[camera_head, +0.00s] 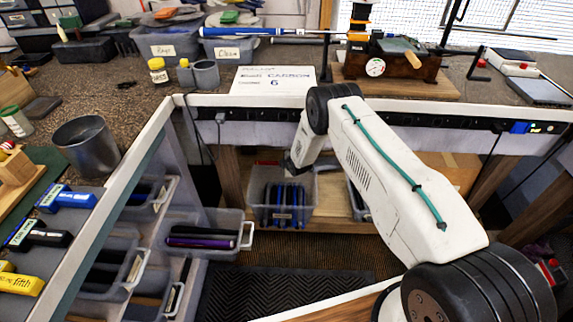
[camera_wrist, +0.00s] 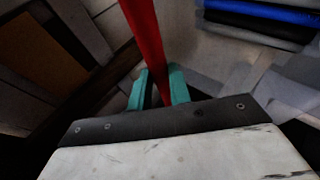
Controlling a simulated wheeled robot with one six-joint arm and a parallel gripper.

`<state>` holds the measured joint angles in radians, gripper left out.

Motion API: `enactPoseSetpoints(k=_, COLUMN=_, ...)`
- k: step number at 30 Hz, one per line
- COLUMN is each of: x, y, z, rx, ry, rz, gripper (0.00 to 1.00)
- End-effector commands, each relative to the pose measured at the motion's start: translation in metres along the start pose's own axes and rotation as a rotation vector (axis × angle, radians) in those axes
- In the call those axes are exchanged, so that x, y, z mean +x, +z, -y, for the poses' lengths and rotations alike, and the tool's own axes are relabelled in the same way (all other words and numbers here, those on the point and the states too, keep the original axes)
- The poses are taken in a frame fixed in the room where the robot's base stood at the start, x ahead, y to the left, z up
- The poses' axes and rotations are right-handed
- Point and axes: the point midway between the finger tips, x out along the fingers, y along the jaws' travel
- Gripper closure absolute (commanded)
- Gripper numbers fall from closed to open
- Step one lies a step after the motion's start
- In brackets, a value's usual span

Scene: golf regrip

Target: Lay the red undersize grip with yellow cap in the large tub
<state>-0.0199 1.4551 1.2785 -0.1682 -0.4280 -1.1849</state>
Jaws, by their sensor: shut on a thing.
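My gripper (camera_wrist: 160,84) shows in the wrist view with its teal fingers shut on a red grip (camera_wrist: 143,32). The grip runs up out of the top of the picture, and no yellow cap shows. In the head view my wrist is above the back edge of a clear tub (camera_head: 258,211) under the bench, and my fingers are hard to make out. That tub holds several blue grips (camera_head: 286,195). A small red patch (camera_head: 266,163) shows at its back rim; I cannot tell whether it is the held grip. I cannot tell which tub is the large one.
Another tub (camera_head: 247,233) at lower left holds dark and purple grips (camera_head: 202,238). More tubs stand in the left rack (camera_head: 133,268). The bench edge (camera_head: 240,101) runs above. A wooden shelf (camera_head: 340,226) lies under the blue grips' tub. A dark mat (camera_head: 285,290) covers the floor in front.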

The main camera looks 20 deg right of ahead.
Motion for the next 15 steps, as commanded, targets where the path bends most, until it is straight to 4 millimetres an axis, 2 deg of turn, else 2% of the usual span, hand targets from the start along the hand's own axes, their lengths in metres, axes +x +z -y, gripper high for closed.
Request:
enactPoseSetpoints(k=8, x=0.001, y=0.002, z=0.002, rx=0.0, ry=0.0, rz=0.001, gripper=1.0)
enactPoseSetpoints(k=15, x=0.014, y=0.006, z=0.017, rx=0.001, ry=0.0, rz=0.001, gripper=1.0)
